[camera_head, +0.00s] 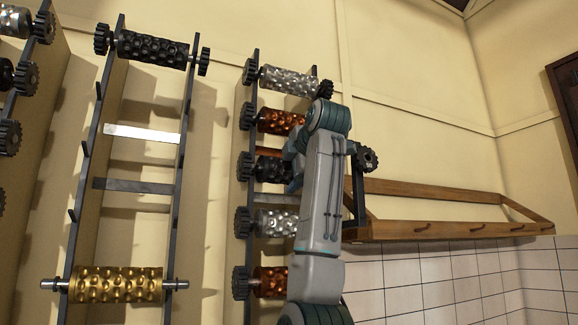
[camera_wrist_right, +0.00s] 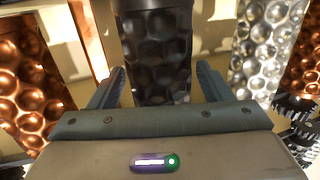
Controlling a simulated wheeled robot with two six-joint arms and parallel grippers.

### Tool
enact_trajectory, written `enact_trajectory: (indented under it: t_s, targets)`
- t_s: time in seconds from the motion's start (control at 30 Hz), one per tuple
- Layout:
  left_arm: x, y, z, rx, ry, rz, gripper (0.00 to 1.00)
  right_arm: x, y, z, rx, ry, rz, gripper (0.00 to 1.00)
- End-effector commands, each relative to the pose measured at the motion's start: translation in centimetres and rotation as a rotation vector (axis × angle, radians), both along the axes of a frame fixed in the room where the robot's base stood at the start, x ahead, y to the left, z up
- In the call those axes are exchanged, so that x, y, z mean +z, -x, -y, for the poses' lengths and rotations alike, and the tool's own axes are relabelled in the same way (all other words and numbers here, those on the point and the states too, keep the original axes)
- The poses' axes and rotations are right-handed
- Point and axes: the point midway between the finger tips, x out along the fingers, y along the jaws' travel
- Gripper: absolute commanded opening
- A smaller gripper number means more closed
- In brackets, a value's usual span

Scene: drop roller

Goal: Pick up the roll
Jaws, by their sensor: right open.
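A dark dimpled roll (camera_head: 271,169) with a black gear on its left end sits in the right-hand wall rack, between a copper roll (camera_head: 280,121) above and a silver roll (camera_head: 275,222) below. My right arm reaches up to this rack, and its forearm hides the right ends of several rolls. In the right wrist view my right gripper (camera_wrist_right: 160,85) is open, with one finger on each side of the dark roll (camera_wrist_right: 154,50). I cannot tell whether the fingers touch it. In the head view the fingertips are mostly hidden. My left gripper is not in view.
Another silver roll (camera_head: 288,80) and copper roll (camera_head: 269,282) sit at the rack's top and bottom. The middle rack holds a black roll (camera_head: 152,48) and a gold roll (camera_head: 115,284). A wooden peg shelf (camera_head: 440,229) juts from the wall at right.

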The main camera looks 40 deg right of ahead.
Motion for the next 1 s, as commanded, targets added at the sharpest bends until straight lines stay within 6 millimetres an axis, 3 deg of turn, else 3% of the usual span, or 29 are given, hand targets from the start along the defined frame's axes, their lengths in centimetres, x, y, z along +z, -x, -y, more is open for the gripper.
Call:
enact_trajectory:
  t_s: [0.2,0.57,1.0]
  targets:
    - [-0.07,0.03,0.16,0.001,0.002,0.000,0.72,-0.10,-0.07,0.01,0.000,0.000,0.000,0.72]
    - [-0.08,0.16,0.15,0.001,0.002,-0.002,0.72,-0.09,-0.06,-0.02,0.000,0.000,0.000,0.01]
    - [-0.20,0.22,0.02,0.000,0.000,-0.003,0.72,0.29,0.22,-0.10,0.001,0.002,0.007,0.00]
